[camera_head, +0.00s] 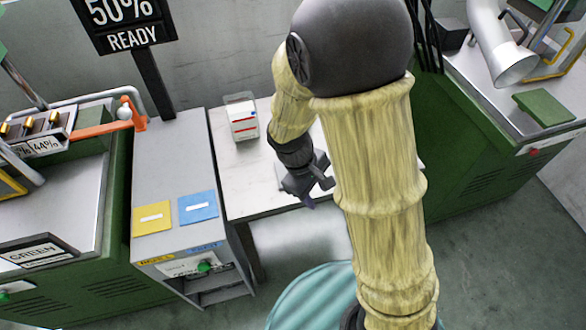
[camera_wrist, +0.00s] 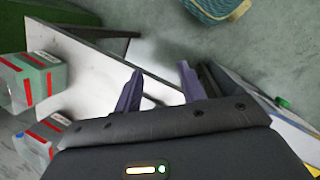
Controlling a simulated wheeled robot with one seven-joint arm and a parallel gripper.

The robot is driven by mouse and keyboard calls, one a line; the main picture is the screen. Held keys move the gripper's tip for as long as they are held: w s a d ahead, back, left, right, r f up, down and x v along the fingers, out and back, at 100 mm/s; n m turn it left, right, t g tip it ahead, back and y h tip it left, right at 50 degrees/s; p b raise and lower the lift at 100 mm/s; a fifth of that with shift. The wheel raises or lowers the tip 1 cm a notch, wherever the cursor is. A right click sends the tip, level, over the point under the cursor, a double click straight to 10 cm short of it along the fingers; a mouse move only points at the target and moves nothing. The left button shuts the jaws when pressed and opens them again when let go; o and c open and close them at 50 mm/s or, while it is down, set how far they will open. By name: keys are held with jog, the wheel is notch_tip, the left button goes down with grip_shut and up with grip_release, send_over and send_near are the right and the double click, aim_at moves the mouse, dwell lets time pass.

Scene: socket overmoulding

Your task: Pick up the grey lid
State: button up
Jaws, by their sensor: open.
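My gripper (camera_head: 317,193) is open and empty above the front part of the white table (camera_head: 250,185). In the wrist view its two purple fingers (camera_wrist: 160,72) stand apart, with only table edge and floor between and beyond them. I cannot make out a grey lid with certainty in either view. My arm covers the right part of the table in the head view, so a lid there is hidden. A white box with red marks (camera_head: 243,121) stands at the table's back left, apart from the gripper. In the wrist view, red-striped boxes (camera_wrist: 35,80) show at the left.
A grey cabinet (camera_head: 172,150) with a yellow pad (camera_head: 152,219) and a blue pad (camera_head: 198,207) stands left of the table. Green machines stand at far left (camera_head: 85,235) and right (camera_head: 480,150). A sign reading "50% READY" (camera_head: 122,22) rises behind. The table's front left is clear.

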jog(key=a+f+n+t+h+p, duration=0.2)
jog(key=a+n+t+h+p, duration=0.2)
jog(key=a+n+t, duration=0.5)
jog(key=a+n+h, duration=0.2)
jog(key=a+n, duration=0.4)
jog(key=a, duration=0.2)
jog(key=shift+f+n+h, duration=0.3)
jog(key=shift+f+h, duration=0.05)
jog(key=shift+h, duration=0.05)
jog(key=p+x, duration=0.1)
jog(key=x, duration=1.1)
jog(key=shift+w, duration=0.15)
jog(key=shift+d, duration=0.1)
jog(key=p+x, duration=0.1)
jog(key=x, duration=0.4)
jog(key=shift+w+r, duration=0.1)
jog(key=shift+w, duration=0.05)
